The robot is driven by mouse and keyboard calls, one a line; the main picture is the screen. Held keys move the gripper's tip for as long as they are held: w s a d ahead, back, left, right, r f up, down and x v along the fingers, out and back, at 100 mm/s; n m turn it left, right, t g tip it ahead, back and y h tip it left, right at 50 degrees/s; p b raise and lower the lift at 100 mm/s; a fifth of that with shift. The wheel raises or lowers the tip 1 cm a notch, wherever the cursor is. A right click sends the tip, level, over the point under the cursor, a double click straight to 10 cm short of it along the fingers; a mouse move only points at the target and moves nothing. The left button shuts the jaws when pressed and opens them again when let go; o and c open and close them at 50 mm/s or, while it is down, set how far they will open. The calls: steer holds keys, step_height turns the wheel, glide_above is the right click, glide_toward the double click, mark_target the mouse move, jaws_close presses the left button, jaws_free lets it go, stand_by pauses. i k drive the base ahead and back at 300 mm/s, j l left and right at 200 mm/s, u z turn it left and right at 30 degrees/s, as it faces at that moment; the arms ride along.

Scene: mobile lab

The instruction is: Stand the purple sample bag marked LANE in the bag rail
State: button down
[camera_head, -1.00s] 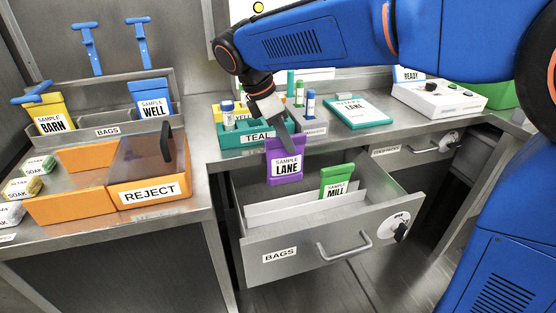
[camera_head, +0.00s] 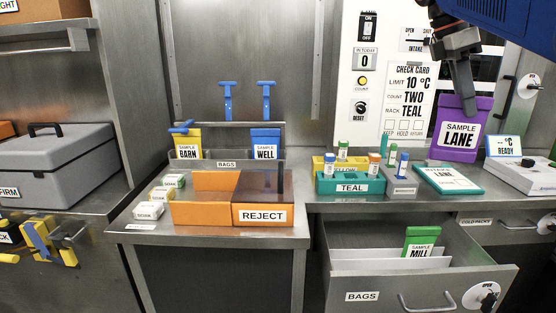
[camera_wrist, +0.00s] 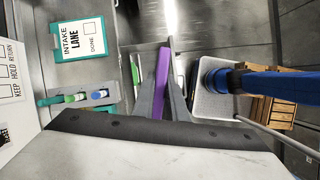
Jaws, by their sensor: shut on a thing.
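The purple sample bag marked LANE (camera_head: 458,136) hangs upright from my gripper (camera_head: 463,98) at the right of the head view, high above the right bench. The jaws are shut on its top. In the wrist view the bag (camera_wrist: 161,85) shows edge-on as a thin purple strip between the fingers (camera_wrist: 160,100). The bag rail (camera_head: 190,164), labelled BAGS, stands on the left bench. It holds a yellow BARN bag (camera_head: 187,143) at its left and a blue WELL bag (camera_head: 265,144) at its right, with a gap between them.
The BAGS drawer (camera_head: 430,285) is open, with a green MILL bag (camera_head: 421,243) in it. An orange REJECT bin (camera_head: 262,215) stands in front of the rail. A teal rack (camera_head: 350,187) and INTAKE board (camera_head: 446,180) lie on the right bench. Two blue-handled tools (camera_head: 227,98) rise behind the rail.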

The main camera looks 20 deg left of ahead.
mark_target(228, 167)
steer(key=i+j+u, duration=0.1)
steer(key=j, duration=0.35)
steer(key=i+j+u, duration=0.1)
steer(key=i+j, duration=0.15)
steer(key=j, duration=0.2)
steer(key=i+j+u, duration=0.1)
steer(key=j, duration=0.35)
steer(key=i+j+u, duration=0.1)
steer(key=i+j, duration=0.2)
steer(key=i+j+u, duration=0.1)
steer(key=j, duration=0.4)
steer(key=i, duration=0.1)
